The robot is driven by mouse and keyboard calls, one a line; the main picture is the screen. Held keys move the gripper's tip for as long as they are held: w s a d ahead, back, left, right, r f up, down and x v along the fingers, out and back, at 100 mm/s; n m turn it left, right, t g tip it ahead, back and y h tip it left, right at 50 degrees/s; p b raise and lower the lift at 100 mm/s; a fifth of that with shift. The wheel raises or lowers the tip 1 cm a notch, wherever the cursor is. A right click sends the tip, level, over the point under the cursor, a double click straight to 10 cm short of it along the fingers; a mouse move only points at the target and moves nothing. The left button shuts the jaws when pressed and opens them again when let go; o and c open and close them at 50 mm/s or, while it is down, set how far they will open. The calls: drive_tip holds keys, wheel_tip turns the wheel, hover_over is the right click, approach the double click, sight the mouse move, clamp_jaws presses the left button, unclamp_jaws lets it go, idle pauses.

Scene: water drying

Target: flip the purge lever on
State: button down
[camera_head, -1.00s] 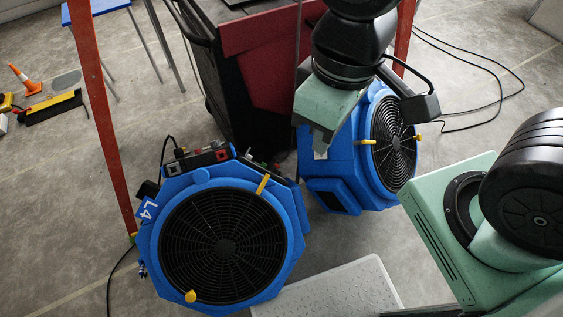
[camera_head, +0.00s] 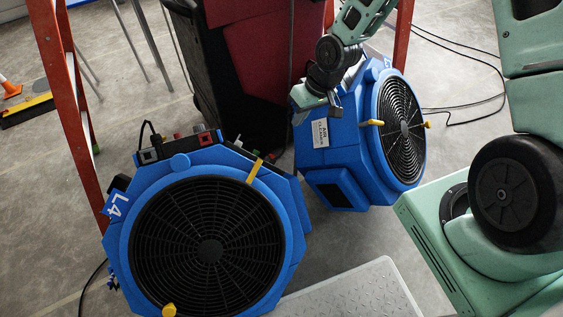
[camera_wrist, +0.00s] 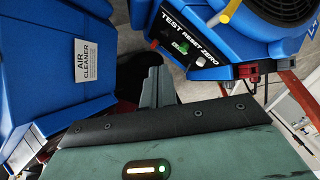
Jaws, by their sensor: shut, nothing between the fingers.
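No lever marked purge can be made out. The left blue machine (camera_head: 290,215), marked L4, has a control panel (camera_head: 185,145) along its rear top edge. In the wrist view that black panel (camera_wrist: 190,42) reads TEST, RESET, ZERO and has a small green part (camera_wrist: 182,47). My gripper (camera_wrist: 157,72) is shut and empty, its fingers pointing toward the gap between the two machines, apart from the panel. In the head view my gripper (camera_head: 304,116) is over the near top edge of the right blue machine (camera_head: 335,160), which bears an AIR CLEANER label (camera_head: 320,133).
A red and black cabinet (camera_head: 255,65) stands behind the machines. Orange uprights (camera_head: 60,120) flank the scene. Black cables (camera_head: 465,122) lie on the floor at right. A grey textured plate (camera_head: 360,290) lies in front. Open floor shows at left.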

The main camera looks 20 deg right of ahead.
sight(270, 157)
drive_tip(key=w+d+f+m+b, duration=0.1)
drive_tip(key=d+f, duration=0.1)
drive_tip(key=f, duration=0.4)
drive_tip(key=w+d+f+m+t+y+b, duration=0.1)
drive_tip(key=w+d+f+b, duration=0.1)
drive_tip(key=f, duration=0.5)
drive_tip(key=shift+d+f+t, duration=0.15)
drive_tip(key=shift+d+t, duration=0.15)
drive_tip(key=shift+d, duration=0.25)
drive_tip(key=shift+f, duration=0.15)
drive_tip(key=w+a+f+b, duration=0.3)
drive_tip(key=a+f, duration=0.5)
drive_tip(key=shift+w, duration=0.1)
